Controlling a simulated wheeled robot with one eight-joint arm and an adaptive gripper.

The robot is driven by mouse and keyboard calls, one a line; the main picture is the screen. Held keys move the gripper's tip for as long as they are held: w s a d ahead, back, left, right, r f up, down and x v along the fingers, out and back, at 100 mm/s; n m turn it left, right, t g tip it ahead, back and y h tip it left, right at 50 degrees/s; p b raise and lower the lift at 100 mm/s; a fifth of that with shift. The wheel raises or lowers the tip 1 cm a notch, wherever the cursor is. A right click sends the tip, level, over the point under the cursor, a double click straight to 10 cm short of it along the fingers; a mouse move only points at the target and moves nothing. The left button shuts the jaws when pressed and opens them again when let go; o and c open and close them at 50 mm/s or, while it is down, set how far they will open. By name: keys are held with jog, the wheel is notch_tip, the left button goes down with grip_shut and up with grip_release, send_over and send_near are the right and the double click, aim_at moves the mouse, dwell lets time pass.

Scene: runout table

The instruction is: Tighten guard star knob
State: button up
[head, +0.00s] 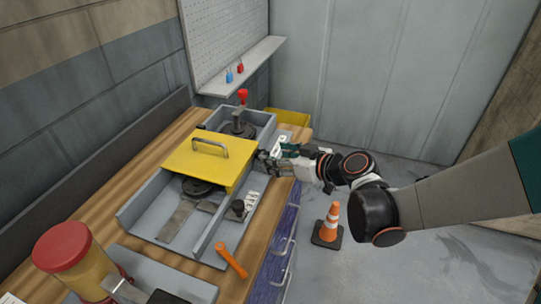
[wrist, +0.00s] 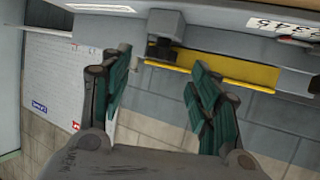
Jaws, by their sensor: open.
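The yellow guard (head: 208,165) with its grey handle lies over the grey machine bed. Its yellow edge also crosses the wrist view (wrist: 240,73). My gripper (head: 264,162) is at the right side of the guard, close to its edge. In the wrist view my gripper (wrist: 158,62) is open, with nothing between its two green-padded fingers. A dark block with a small dark part (wrist: 160,47) shows beyond the fingertips; I cannot tell whether it is the guard star knob. In the head view the gripper may hide the knob.
An orange lever (head: 231,260) sticks out at the bench front. A red-lidded container (head: 66,260) stands at the near left. A red-knobbed fixture (head: 240,120) is behind the guard. A traffic cone (head: 329,226) stands on the floor beside the bench, below my arm.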

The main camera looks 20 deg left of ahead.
jog(key=v, duration=0.7)
jog(key=shift+s+d, duration=0.15)
jog(key=shift+d, duration=0.15)
jog(key=shift+r, duration=0.15)
jog(key=s+d+r+m+h, duration=0.1)
jog(key=s+d+m+h, duration=0.4)
jog(key=d, duration=0.8)
jog(key=s+d+r+m+h, duration=0.1)
jog(key=s+d+m+h, duration=0.5)
jog(key=s+d, duration=0.5)
jog(key=d+m, duration=0.1)
jog(key=d, duration=0.2)
jog(key=shift+s+h, duration=0.3)
jog(key=shift+s, duration=0.1)
